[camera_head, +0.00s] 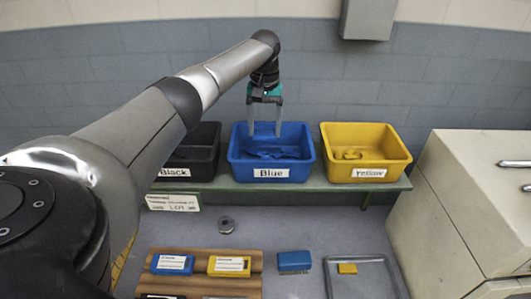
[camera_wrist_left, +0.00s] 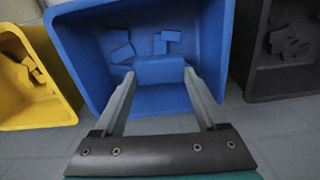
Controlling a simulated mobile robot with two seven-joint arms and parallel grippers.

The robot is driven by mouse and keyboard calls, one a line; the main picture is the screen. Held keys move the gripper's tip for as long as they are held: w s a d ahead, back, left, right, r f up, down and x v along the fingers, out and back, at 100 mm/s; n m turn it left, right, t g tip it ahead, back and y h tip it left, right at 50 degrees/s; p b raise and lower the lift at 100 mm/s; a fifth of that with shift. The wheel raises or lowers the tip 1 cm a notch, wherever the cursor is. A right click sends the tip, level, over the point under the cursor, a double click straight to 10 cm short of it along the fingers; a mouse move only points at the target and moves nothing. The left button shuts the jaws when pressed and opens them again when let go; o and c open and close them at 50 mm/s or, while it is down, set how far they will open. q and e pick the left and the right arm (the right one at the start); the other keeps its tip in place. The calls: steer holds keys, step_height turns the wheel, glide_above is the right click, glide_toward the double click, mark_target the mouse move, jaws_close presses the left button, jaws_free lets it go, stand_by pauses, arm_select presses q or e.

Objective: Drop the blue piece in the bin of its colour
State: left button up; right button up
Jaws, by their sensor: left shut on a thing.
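The blue bin (camera_head: 303,165) stands in the middle of a green shelf, with a white "Blue" label on its front. My left gripper (camera_head: 265,132) points down over it, its fingertips at about the bin's back wall in the head view. In the left wrist view the gripper (camera_wrist_left: 160,74) is shut on a blue piece (camera_wrist_left: 159,70), held between the fingertips over the open bin (camera_wrist_left: 80,45). Several blue pieces lie inside the bin. In the head view the held piece is hard to tell from the blue behind it. My right gripper is not in view.
A black bin (camera_head: 203,165) stands left of the blue one and a yellow bin (camera_head: 383,174) right. Below, a blue connector (camera_head: 293,262), a tray (camera_head: 372,262) with a yellow piece and a wooden rack (camera_head: 205,282) with blocks lie on the surface. A cabinet (camera_head: 450,190) stands right.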

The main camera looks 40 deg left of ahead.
arm_select(q)
steer(key=shift+f, duration=0.15)
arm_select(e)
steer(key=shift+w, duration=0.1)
arm_select(q)
steer(key=o, duration=1.3)
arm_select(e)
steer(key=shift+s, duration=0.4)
arm_select(q)
step_height(320, 180, up, 15)
steer(key=shift+b, duration=0.4)
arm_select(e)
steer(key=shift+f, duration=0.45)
